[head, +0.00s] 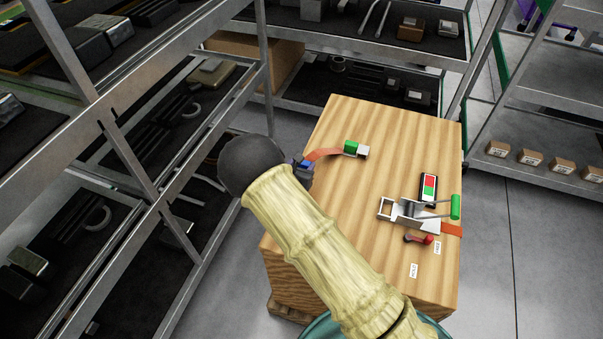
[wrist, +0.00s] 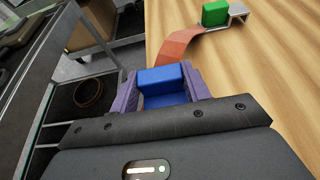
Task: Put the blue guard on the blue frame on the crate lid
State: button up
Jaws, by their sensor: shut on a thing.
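My gripper (wrist: 161,88) has its purple fingers on either side of a blue piece (wrist: 160,77), which I take to be the blue guard. It shows a raised block and a flatter lower part. In the head view, a little blue (head: 303,168) shows at my gripper's end, by the left edge of the wooden crate lid (head: 400,130). I cannot make out a separate blue frame; part of that area is hidden by my gripper and arm. An orange strap (wrist: 180,47) runs from near the blue piece to a green block (wrist: 215,14) on a metal bracket.
On the lid's right are a metal lever with a green handle (head: 455,207), a red-and-green panel (head: 429,188), a red-tipped part (head: 428,239) and small white labels (head: 413,270). A metal shelf (head: 190,150) stands close to the left. The lid's middle is mostly clear.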

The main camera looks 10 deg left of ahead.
jog(key=shift+f, duration=1.85)
jog(key=shift+f, duration=0.2)
jog(key=o, duration=1)
jog(key=shift+r, duration=0.1)
